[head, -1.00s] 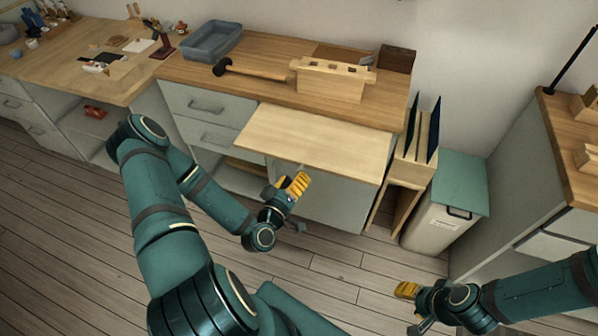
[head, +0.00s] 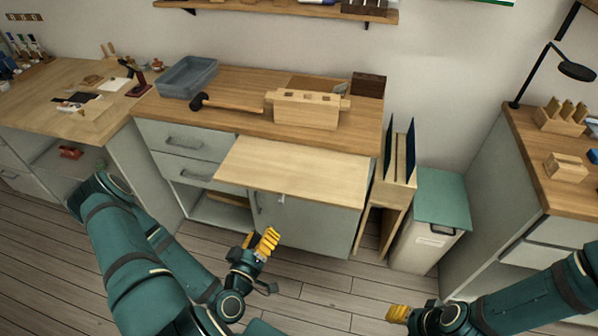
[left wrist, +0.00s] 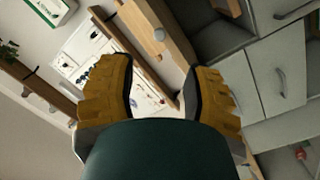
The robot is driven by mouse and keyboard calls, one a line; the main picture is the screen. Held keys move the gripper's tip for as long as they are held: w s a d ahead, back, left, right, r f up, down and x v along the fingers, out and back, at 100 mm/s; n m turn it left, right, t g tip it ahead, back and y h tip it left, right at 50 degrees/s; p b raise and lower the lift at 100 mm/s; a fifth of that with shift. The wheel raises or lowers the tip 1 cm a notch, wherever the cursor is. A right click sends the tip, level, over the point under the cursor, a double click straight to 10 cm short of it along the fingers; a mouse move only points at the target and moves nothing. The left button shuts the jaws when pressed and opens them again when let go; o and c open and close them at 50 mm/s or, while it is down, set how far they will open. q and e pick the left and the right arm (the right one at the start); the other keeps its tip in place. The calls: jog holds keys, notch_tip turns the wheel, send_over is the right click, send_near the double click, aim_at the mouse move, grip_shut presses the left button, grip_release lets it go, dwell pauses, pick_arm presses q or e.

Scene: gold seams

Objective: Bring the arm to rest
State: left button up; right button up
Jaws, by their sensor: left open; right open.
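My left arm comes in from the left in the head view. Its gripper (head: 262,244) has yellow fingers and hangs in front of the cabinet, below the pulled-out wooden board. In the left wrist view the left gripper (left wrist: 158,95) has its two yellow fingers well apart, with nothing between them. My right gripper (head: 398,313) is low at the right of the head view, over the floor and apart from the furniture. Its fingers are small there, and nothing shows in them.
The pale pull-out board (head: 290,172) juts out from the workbench (head: 240,112) above my left gripper. A green-lidded bin (head: 441,200) stands at right. Floor in front is clear.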

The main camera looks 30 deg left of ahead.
pick_arm(q)
jog(key=shift+d, duration=0.1)
jog(key=w+d+f+m+g+h, duration=0.3)
jog(key=d+f+m+g+h, duration=0.45)
jog(key=d, duration=0.45)
jog(key=s+d+r+m+g+y, duration=0.1)
jog(key=s+d+g, duration=0.4)
jog(key=d+g, duration=0.2)
jog(key=shift+d+r+g, duration=0.2)
jog(key=shift+g, duration=0.65)
